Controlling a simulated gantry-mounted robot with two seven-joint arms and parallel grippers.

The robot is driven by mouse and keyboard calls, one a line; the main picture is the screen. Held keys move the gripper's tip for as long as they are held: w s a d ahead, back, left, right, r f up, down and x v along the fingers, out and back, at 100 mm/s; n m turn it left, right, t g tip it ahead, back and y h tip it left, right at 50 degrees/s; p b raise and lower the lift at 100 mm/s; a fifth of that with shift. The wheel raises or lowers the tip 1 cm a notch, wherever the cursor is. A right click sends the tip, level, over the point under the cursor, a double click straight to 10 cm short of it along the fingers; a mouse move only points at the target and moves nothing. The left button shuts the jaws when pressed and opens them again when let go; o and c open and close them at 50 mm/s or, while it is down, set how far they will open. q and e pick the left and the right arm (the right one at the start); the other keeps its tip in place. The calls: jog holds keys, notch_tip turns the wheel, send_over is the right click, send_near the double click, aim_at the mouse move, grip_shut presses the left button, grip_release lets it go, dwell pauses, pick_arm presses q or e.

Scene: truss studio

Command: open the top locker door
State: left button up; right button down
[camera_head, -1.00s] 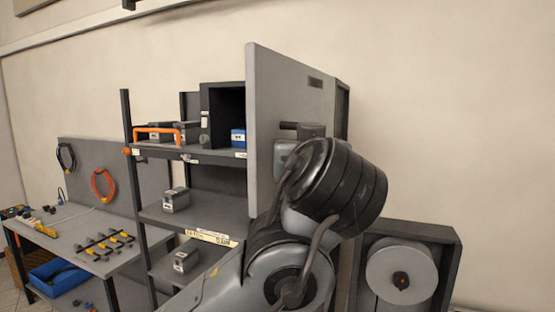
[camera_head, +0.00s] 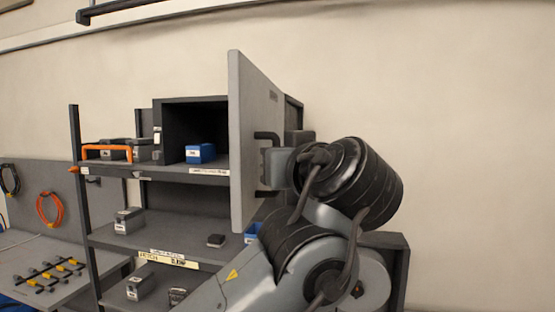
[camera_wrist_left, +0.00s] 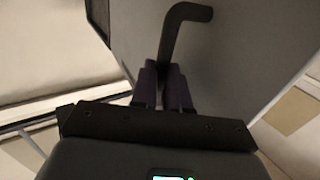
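The grey top locker door (camera_head: 252,130) stands swung open in the head view, its panel seen at an angle to the right of the locker's dark opening (camera_head: 194,120). A black bar handle (camera_head: 267,135) is on the door face. My left gripper (camera_head: 267,168) is at this handle, with its arm rising from below. In the left wrist view, the fingers (camera_wrist_left: 163,88) are closed around the handle (camera_wrist_left: 180,25), with the door panel (camera_wrist_left: 235,60) behind. The right gripper is out of view.
A blue box (camera_head: 200,153) sits inside the locker. An orange handle (camera_head: 106,152) and grey boxes stand on the shelf to the left. Lower shelves hold a grey box (camera_head: 129,220). A workbench (camera_head: 35,250) is at far left. Plain wall lies to the right.

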pick_arm(q)
jog(key=o, duration=0.5)
jog(key=shift+w+a+f, duration=0.1)
jog(key=shift+w+f, duration=0.1)
jog(key=shift+w, duration=0.1)
jog(key=shift+c, duration=0.2)
jog(key=b+v, duration=0.4)
jog(key=v, duration=0.7)
jog(key=shift+w+r, duration=0.1)
